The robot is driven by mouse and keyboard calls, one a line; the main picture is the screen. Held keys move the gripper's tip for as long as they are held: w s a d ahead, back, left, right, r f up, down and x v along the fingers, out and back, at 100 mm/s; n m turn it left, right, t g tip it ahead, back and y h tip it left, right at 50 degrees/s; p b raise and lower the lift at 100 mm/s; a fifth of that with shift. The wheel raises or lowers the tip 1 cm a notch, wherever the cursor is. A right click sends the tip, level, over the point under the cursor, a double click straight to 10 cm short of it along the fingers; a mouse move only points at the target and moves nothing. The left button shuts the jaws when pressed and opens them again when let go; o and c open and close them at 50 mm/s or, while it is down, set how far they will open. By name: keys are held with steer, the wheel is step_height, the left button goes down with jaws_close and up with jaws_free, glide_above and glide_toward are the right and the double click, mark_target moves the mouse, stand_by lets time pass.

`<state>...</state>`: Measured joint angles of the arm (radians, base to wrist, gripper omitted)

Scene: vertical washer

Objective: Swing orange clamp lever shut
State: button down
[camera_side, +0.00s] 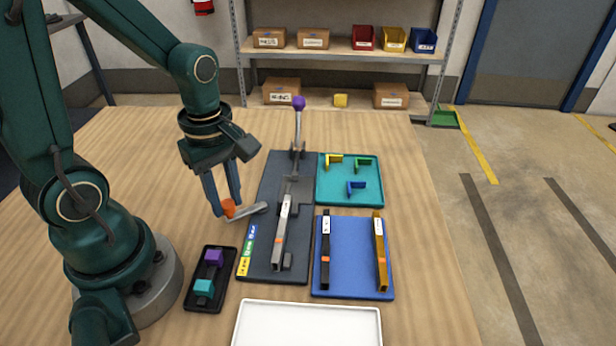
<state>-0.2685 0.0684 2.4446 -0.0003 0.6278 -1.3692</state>
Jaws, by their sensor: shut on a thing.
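The orange clamp lever has an orange grip (229,211) and a grey arm (248,212). The grey arm reaches right to the left side of the dark fixture plate (265,225). My gripper (226,204) points down, with its two fingers closed around the orange grip, left of the plate. A second clamp lever with a purple knob (298,103) stands upright at the plate's far end. The fingers partly hide the orange grip.
A black tray (190,300) with purple and teal blocks lies near my base. A blue tray (350,288) with two bars and a teal tray (337,196) with small brackets lie right of the plate. A white tray (306,325) is in front. The table's left back is clear.

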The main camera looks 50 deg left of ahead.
steer(key=shift+d+n, duration=0.7)
steer(key=shift+n, duration=0.6)
steer(key=c, duration=0.6)
jaws_free()
steer(key=shift+r, duration=2.6)
